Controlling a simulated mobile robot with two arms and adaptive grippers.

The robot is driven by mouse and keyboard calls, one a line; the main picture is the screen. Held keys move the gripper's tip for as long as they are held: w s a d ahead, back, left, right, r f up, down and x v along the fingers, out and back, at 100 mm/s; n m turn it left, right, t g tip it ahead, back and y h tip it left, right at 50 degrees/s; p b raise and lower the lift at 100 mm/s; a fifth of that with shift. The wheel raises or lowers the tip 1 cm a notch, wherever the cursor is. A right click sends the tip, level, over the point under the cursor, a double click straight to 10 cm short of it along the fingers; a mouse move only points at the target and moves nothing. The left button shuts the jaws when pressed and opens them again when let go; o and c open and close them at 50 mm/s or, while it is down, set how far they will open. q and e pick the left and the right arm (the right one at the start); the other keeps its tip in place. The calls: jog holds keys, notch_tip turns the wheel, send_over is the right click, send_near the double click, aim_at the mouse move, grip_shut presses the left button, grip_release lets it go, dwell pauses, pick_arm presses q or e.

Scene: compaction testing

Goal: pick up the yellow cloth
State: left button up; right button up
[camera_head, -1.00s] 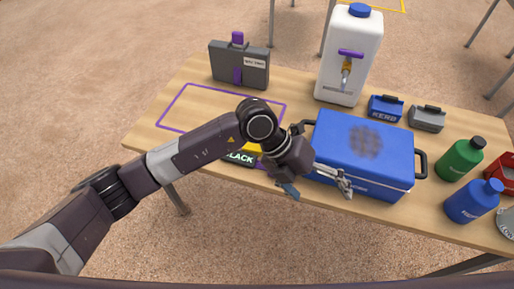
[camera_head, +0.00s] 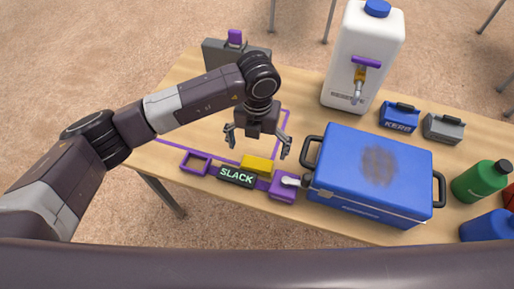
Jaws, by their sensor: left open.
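The yellow cloth (camera_head: 256,164) looks like a small folded block. It lies near the table's front edge, just behind the black SLACK display (camera_head: 236,177). My left gripper (camera_head: 257,145) is open and empty, pointing down, with its fingers spread wide. In the picture it is just above the cloth, one finger to each side. I cannot tell the exact height between them. My right gripper is not in view.
A blue cooler box (camera_head: 375,165) with black handles stands close on the right. Purple frames (camera_head: 196,163) flank the display. A white water container (camera_head: 360,50) and a dark grey case (camera_head: 225,52) stand behind. Bare wood lies inside the purple outline.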

aim_at(257, 163)
pick_arm(q)
jog(key=shift+w+f+b, duration=0.4)
jog(key=shift+f+b, duration=0.1)
jog(key=shift+f, duration=0.3)
jog(key=f+b, duration=0.1)
jog(key=s+f+b, duration=0.1)
jog(key=f, duration=0.1)
jog(key=shift+f, duration=0.1)
notch_tip(257, 163, down, 3)
jog(key=shift+w+b, duration=0.1)
jog(key=shift+b, duration=0.65)
jog(key=c, duration=1.2)
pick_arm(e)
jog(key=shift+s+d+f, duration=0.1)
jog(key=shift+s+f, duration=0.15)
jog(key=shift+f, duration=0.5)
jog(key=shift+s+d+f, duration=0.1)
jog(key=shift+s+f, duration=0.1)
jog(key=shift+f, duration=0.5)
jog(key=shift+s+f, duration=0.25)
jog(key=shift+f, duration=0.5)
